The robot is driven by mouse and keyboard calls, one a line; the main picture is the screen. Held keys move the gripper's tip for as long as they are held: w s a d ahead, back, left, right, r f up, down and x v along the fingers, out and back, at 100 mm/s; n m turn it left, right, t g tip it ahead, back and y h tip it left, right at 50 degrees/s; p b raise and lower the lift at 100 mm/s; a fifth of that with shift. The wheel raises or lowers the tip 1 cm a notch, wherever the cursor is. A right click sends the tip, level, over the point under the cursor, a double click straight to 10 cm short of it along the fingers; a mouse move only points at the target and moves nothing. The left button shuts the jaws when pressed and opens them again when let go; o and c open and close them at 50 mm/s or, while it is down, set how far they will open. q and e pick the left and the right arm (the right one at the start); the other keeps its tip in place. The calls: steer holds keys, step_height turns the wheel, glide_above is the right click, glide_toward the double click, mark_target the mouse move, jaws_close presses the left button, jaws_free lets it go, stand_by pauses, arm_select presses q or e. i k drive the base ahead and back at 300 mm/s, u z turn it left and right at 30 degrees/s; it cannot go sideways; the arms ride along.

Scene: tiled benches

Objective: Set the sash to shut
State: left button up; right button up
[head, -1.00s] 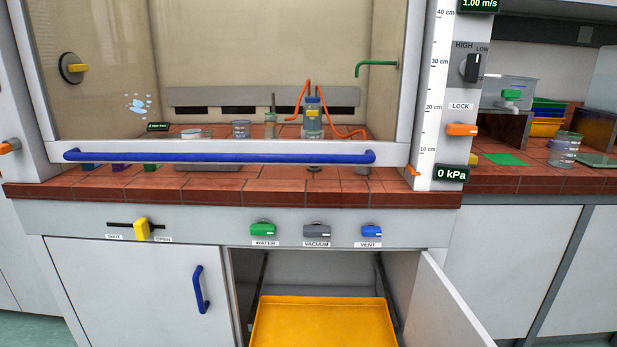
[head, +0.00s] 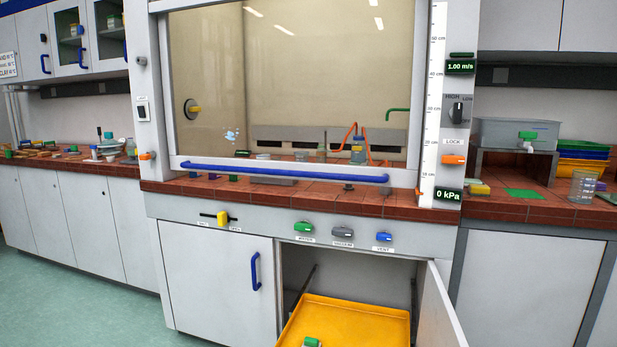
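The fume hood sash (head: 305,90) is a large clear pane in a pale frame. A long blue handle bar (head: 285,173) runs along its lower edge. The sash is low, with a narrow gap between its bottom rail and the red tiled bench (head: 350,198). An orange pointer (head: 419,192) sits near the bottom of the centimetre scale (head: 428,110), below the lowest readable mark. An orange LOCK knob (head: 454,160) is on the right post. A yellow slider (head: 223,218) sits between SHUT and OPEN labels on the front panel. Neither gripper is in view.
An open cupboard door (head: 440,315) sticks out at lower right, and a yellow tray (head: 345,325) juts from the cupboard. Bottles and glassware stand behind the sash. Side benches flank the hood. Green floor (head: 90,290) is free at lower left.

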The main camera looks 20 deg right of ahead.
mark_target(348, 175)
steer(key=u, duration=0.5)
steer(key=i, duration=1.05)
steer(key=z, duration=0.35)
steer(key=i, duration=0.95)
steer(key=z, duration=0.9)
